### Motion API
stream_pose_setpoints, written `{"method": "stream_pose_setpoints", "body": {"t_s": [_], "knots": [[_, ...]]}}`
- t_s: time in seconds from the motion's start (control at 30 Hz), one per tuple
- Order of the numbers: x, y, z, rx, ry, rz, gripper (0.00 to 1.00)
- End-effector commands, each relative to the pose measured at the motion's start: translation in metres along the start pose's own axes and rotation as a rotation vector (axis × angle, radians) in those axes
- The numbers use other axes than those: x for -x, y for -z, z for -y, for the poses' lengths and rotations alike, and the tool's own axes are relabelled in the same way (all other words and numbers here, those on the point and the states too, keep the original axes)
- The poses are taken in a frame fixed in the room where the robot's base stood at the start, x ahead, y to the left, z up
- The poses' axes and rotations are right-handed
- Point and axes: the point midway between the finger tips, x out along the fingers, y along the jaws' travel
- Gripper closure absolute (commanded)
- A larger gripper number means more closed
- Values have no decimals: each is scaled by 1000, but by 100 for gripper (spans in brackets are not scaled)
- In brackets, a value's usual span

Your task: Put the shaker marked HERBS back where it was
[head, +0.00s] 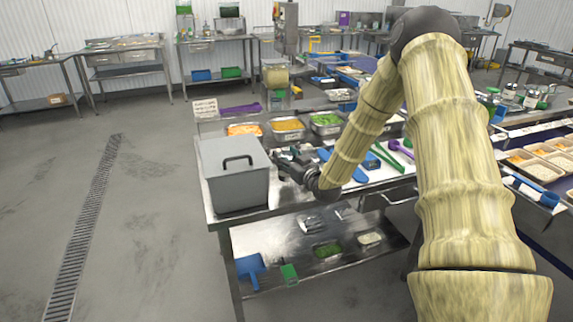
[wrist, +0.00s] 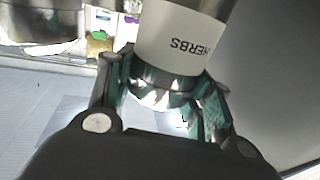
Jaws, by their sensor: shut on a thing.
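The shaker marked HERBS (wrist: 180,38) fills the upper middle of the wrist view. It has a white label with dark letters, upside down in that picture, and a shiny metal part below the label. My gripper (wrist: 165,88) has its green-padded fingers shut around this metal part. In the head view my gripper (head: 284,157) is just right of the big grey box, above the table's left part. The shaker cannot be made out in the head view. Whether its base touches the table cannot be told.
The grey lidded box (head: 234,190) stands at the table's left end, close to my gripper. Metal pans of orange food (head: 244,129) and green food (head: 327,120) stand behind. Green (head: 388,158) and purple (head: 400,148) utensils lie to the right. A lower shelf (head: 280,238) holds small items.

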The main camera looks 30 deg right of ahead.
Motion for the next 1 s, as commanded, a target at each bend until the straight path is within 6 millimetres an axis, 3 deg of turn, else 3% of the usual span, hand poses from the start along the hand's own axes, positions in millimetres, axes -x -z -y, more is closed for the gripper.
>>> {"method": "stream_pose_setpoints", "body": {"t_s": [0.33,0.77,0.8,0.9,1.0], "knots": [[1,-28,0,0,0,1,75],[0,-34,0,0,0,0,75],[1,-33,0,0,0,1,42],[1,-33,0,0,0,1,28],[1,-33,0,0,0,1,28]]}}
